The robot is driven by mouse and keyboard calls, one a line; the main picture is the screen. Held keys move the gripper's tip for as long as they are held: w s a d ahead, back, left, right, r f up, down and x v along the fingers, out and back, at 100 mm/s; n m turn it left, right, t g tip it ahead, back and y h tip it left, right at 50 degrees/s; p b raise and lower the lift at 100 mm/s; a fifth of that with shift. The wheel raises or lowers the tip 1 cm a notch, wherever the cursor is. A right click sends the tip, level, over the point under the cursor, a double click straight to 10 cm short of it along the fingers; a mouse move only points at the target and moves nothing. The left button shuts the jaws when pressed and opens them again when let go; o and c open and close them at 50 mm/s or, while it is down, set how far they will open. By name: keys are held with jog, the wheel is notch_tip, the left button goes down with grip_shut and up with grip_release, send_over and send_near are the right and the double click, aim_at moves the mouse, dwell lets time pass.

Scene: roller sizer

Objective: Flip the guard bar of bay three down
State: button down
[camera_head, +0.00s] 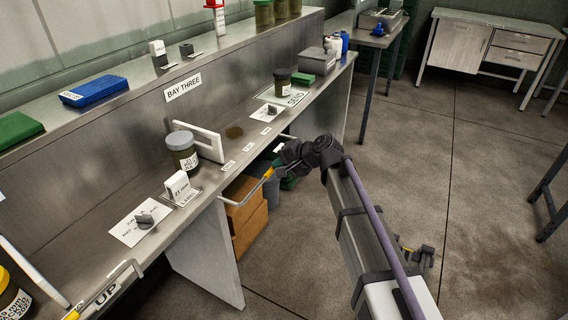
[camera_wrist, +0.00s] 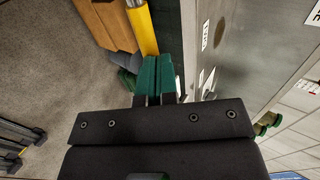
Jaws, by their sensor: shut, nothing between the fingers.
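The guard bar (camera_head: 243,201) of bay three is a thin metal bar with a yellow grip (camera_head: 268,173), at the bench's front edge below the BAY THREE sign (camera_head: 184,87). It juts out from the edge over the floor side. My gripper (camera_head: 279,164) is at the right end of the yellow grip and hides part of the bar. In the wrist view, the green fingers (camera_wrist: 157,72) are together and empty, with the yellow grip (camera_wrist: 142,30) just beyond their tips. I cannot tell whether they touch it.
A lidded jar (camera_head: 183,152), a white frame (camera_head: 207,144) and a knob (camera_head: 145,220) stand on the bench. Brown boxes (camera_head: 246,213) sit under it. Another bar (camera_head: 122,270) is by an UP label (camera_head: 105,295). The floor at right is largely clear.

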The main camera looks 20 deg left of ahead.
jog(key=shift+f, duration=0.25)
dwell(0.3)
jog(key=shift+d, duration=0.1)
jog(key=p+v, duration=0.7)
jog(key=v, duration=0.5)
jog(key=shift+r+p, duration=0.3)
jog(key=shift+r, duration=0.15)
